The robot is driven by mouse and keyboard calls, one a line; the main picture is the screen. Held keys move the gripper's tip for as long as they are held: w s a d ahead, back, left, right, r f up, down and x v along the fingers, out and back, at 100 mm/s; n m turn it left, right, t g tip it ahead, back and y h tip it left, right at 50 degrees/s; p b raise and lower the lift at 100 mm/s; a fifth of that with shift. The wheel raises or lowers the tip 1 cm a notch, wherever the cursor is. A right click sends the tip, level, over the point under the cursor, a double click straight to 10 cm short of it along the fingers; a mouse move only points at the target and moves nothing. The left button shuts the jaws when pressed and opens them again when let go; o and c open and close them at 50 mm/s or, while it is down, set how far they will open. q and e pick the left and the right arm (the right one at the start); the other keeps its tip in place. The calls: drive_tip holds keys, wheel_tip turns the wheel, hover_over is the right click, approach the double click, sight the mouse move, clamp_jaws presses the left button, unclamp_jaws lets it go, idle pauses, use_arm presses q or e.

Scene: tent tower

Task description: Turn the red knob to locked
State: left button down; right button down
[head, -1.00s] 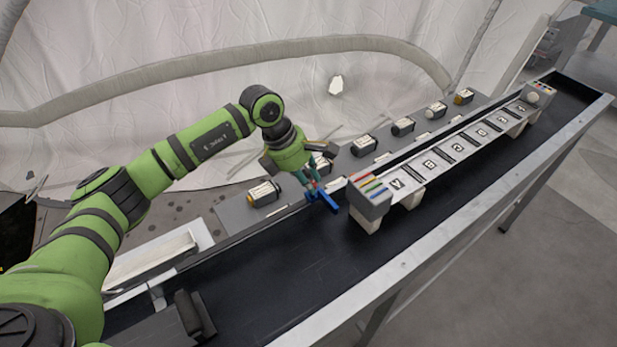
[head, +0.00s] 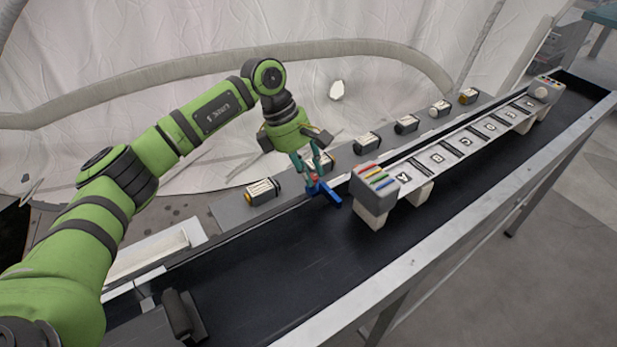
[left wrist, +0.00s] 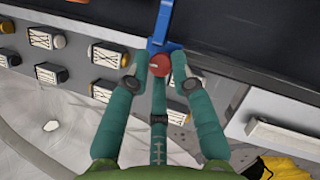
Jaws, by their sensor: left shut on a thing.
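The red knob (left wrist: 159,65) shows as a round red cap between the teal fingers in the left wrist view. A blue piece (left wrist: 162,28) reaches from it over the black surface. In the head view a little red (head: 311,181) shows above the blue piece (head: 324,192), at the back rim of the black trough. My left gripper (head: 312,172) comes down on it from above. In the left wrist view the fingers of my left gripper (left wrist: 158,82) close around the knob. I cannot read the knob's setting. My right gripper is not in view.
A long rack with lettered plates (head: 465,145) stands in the black trough (head: 270,270), its grey end block (head: 374,182) close right of the blue piece. Several labelled boxes (head: 367,142) line the grey ledge behind. The trough's near left part is mostly bare.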

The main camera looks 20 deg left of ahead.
use_arm(q)
drive_tip(key=shift+d+m+g+b, duration=0.15)
drive_tip(key=shift+m+g+b, duration=0.25)
drive_tip(key=shift+m, duration=0.3)
drive_tip(key=c, duration=1.1)
unclamp_jaws()
drive_tip(key=shift+r, duration=0.1)
drive_tip(key=v, duration=1.2)
drive_tip(key=shift+s, duration=0.15)
drive_tip(key=shift+d, duration=0.1)
